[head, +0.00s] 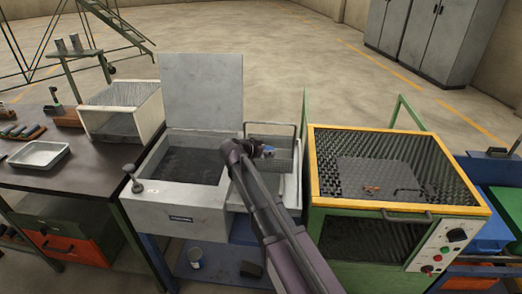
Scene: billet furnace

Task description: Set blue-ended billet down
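My gripper (259,150) is small in the head view, at the end of my dark arm, over the wire-framed bay (286,164) on the right side of the grey bench unit. A small blue patch (268,151), which looks like the blue end of the billet, shows right at the fingertips. The rest of the billet is hidden or too small to make out. I cannot tell whether the fingers are closed on it or whether it touches the bay.
The grey unit's left basin (190,165) is open, with its lid (203,90) raised behind. The yellow-rimmed furnace (399,207) stands close on the right, with small orange-brown pieces (371,189) inside. A dark table (80,171) at left holds a metal tray (39,155) and a white box (121,112).

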